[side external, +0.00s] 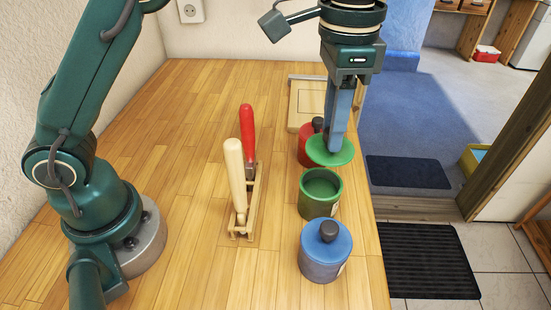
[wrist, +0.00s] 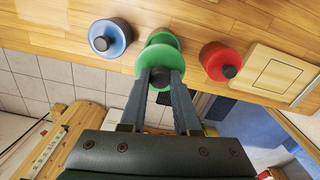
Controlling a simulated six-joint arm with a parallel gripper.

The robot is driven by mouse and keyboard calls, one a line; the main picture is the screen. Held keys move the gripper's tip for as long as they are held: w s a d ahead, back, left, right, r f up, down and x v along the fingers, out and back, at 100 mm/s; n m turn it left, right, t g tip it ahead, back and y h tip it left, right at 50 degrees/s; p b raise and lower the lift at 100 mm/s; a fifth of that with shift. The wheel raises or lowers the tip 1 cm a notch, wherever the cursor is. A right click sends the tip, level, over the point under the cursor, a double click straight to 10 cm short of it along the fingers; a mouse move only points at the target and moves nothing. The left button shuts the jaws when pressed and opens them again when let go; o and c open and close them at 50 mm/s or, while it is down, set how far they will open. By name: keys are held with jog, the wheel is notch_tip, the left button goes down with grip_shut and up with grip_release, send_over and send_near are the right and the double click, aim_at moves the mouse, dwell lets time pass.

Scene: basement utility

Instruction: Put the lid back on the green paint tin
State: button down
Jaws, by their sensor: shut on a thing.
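My gripper (side external: 337,138) is shut on the dark knob of the green lid (side external: 322,153) and holds the lid in the air. The open green paint tin (side external: 320,207) stands upright on the wooden bench, nearer the side camera than the lid. In the side view the lid is apart from the tin's rim and off towards the red tin. In the wrist view the fingertips (wrist: 160,76) grip the knob, and the green lid (wrist: 151,57) hides much of the green tin (wrist: 161,36) behind it.
A lidded blue tin (side external: 325,262) stands on the near side of the green tin. A lidded red tin (side external: 304,150) stands on the far side, partly behind the lid. A wooden rack (side external: 243,228) with red and cream handles is to the left. A board (side external: 304,104) lies beyond.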

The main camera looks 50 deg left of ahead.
aim_at(325, 158)
jog(key=shift+w+a+f, duration=0.15)
jog(key=shift+a+f, duration=0.15)
jog(key=shift+f, duration=3)
jog(key=shift+f, duration=0.2)
jog(key=shift+c, duration=0.4)
grip_release()
jog(key=shift+r, duration=0.15)
jog(key=shift+r, duration=3.4)
jog(key=shift+c, duration=0.3)
